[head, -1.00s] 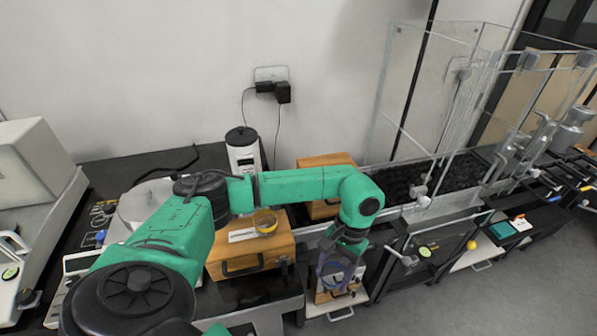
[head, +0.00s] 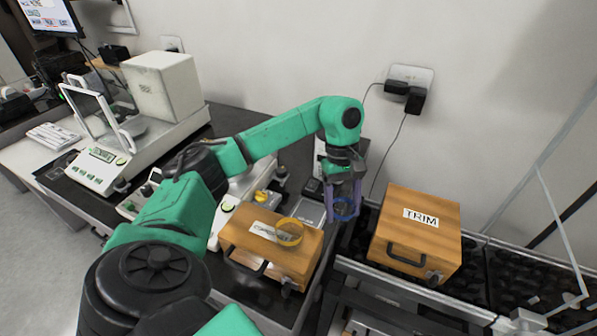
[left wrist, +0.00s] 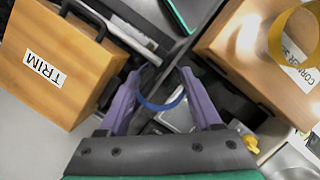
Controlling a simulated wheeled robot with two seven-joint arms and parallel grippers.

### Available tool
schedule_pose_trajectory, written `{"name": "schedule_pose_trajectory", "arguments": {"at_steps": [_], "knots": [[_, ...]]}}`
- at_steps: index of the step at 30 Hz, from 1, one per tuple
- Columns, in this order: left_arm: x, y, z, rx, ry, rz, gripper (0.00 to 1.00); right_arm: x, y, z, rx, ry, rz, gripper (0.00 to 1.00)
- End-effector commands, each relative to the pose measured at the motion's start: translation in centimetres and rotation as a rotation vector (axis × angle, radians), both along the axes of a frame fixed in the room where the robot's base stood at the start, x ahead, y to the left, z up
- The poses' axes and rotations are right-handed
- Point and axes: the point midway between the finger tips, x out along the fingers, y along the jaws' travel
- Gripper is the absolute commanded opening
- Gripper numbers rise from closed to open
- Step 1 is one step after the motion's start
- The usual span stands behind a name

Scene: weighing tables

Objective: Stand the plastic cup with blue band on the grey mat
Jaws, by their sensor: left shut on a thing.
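The plastic cup with blue band (head: 345,209) is clear, so mostly its blue ring shows. My left gripper (head: 345,192) is shut on it, with the purple fingers on either side, and holds it up in the air between the two wooden boxes. In the left wrist view the blue band (left wrist: 163,105) shows between the fingertips (left wrist: 163,88). Below and beside it is a flat grey square (head: 308,212), also in the left wrist view (left wrist: 180,116); I cannot tell whether it is the grey mat. My right gripper is not in view.
A wooden box (head: 245,225) carries a yellow-banded ring or cup (head: 289,233) close to the left of my gripper. A wooden box marked TRIM (head: 420,235) stands to the right. Balances (head: 105,165) stand at the left. The wall is close behind.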

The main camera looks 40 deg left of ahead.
Motion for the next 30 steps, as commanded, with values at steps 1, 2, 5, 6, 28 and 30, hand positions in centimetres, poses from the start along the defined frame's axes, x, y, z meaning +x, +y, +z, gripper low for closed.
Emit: {"name": "schedule_pose_trajectory", "arguments": {"at_steps": [1,2,5,6,28,30], "knots": [[0.6,1.2,0.4,-0.002,-0.004,0.163,0.13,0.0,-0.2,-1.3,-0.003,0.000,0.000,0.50],[1.0,2.0,1.2,-0.001,-0.005,0.273,0.13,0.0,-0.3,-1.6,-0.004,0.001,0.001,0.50],[1.7,4.4,3.7,-0.001,-0.005,0.635,0.13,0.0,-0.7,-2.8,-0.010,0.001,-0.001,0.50],[1.9,5.4,4.7,-0.001,-0.004,0.780,0.13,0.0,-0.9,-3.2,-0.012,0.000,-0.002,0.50],[1.1,11.1,-0.6,0.008,0.010,1.646,0.13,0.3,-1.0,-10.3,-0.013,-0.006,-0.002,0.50],[1.1,11.1,-2.7,0.006,0.011,1.645,0.13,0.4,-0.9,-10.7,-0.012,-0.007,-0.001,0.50]]}}
